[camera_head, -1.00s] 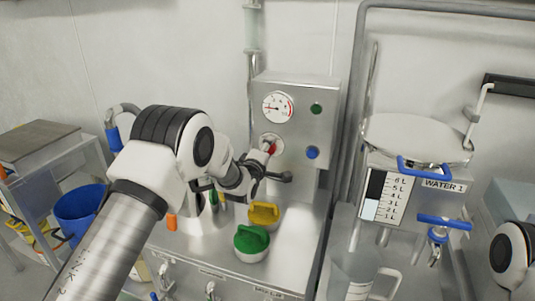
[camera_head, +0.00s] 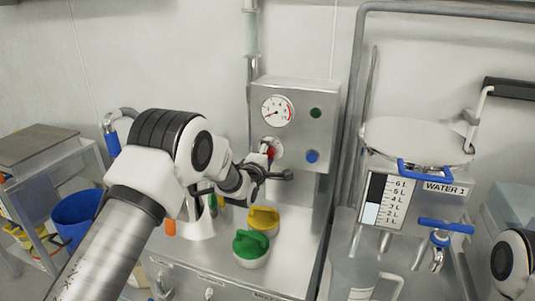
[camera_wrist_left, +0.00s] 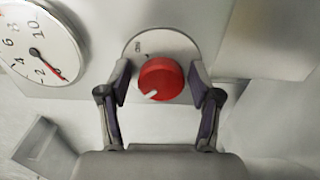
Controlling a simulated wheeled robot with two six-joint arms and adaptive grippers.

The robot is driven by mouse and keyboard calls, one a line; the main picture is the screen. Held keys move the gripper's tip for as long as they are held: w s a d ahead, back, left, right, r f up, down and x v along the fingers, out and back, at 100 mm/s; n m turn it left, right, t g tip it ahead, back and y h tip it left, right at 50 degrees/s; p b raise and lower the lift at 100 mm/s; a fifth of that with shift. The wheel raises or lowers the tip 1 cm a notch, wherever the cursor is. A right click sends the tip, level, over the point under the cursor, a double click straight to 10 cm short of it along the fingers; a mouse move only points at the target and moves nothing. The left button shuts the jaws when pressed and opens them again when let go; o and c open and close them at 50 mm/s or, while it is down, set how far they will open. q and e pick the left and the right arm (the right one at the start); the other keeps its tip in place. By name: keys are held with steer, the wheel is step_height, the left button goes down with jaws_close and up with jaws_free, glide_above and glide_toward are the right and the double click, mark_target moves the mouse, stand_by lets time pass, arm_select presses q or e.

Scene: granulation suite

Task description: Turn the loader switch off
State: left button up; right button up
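The loader switch is a round red knob (camera_wrist_left: 160,79) on a grey plate, with a white pointer mark at its lower left. A small "ON" label (camera_wrist_left: 137,47) is on the plate above left of it. In the head view the red knob (camera_head: 268,151) shows on the steel control box (camera_head: 318,140), partly hidden by my left gripper (camera_head: 270,168). In the left wrist view my left gripper (camera_wrist_left: 159,72) is open, one finger on each side of the knob, with a small gap visible on both sides. My right gripper is out of view.
A pressure gauge (camera_head: 278,111), a green button (camera_head: 316,113) and a blue button (camera_head: 312,156) share the box. Green (camera_head: 251,245) and yellow (camera_head: 263,218) handled caps sit on the steel top below. A water tank (camera_head: 418,185) stands at right.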

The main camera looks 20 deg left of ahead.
arm_select(q)
steer(key=s, duration=1.2)
steer(key=shift+a, duration=0.15)
steer(key=shift+f, duration=0.1)
